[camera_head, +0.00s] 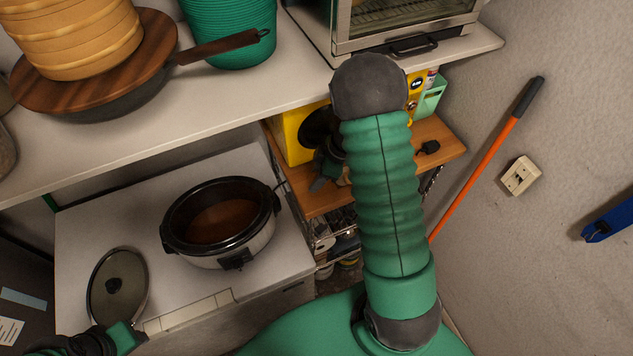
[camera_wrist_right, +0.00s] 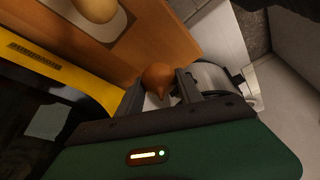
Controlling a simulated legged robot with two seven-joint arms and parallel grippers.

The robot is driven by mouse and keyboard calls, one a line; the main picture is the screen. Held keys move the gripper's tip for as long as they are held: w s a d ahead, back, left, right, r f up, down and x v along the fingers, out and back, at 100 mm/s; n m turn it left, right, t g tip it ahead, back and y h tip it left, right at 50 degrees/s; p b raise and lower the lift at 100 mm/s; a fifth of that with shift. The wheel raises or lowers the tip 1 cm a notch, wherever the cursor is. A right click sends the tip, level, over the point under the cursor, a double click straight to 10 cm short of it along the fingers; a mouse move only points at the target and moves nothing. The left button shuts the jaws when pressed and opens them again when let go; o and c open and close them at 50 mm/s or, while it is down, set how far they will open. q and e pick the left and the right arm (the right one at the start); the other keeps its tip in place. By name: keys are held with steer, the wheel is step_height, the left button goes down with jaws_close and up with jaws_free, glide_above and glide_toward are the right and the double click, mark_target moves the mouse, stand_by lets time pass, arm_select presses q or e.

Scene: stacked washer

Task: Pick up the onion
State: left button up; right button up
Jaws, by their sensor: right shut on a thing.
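The onion (camera_wrist_right: 158,78) is brown and round with a pointed tip. In the right wrist view it sits between the two dark fingers of my right gripper (camera_wrist_right: 160,88), which is shut on it. In the head view my right gripper (camera_head: 328,170) is over the wooden shelf (camera_head: 316,205), partly hidden by my arm; the onion cannot be made out clearly there. Part of my left arm's dark and green end (camera_head: 108,340) shows at the bottom left of the head view; its fingers cannot be made out.
A yellow box (camera_head: 294,135) stands beside the right gripper. A pale round item (camera_wrist_right: 95,8) lies on a light surface nearby. The white counter (camera_head: 110,148) overhangs the shelf. A slow cooker (camera_head: 222,222) and glass lid (camera_head: 117,285) sit lower left. An orange-handled pole (camera_head: 480,170) leans right.

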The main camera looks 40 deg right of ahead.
steer(key=s+a+r+b, duration=0.1)
steer(key=s+a+b, duration=0.4)
steer(key=s, duration=0.9)
steer(key=a, duration=0.2)
steer(key=shift+a+b, duration=0.3)
steer(key=shift+a, duration=0.05)
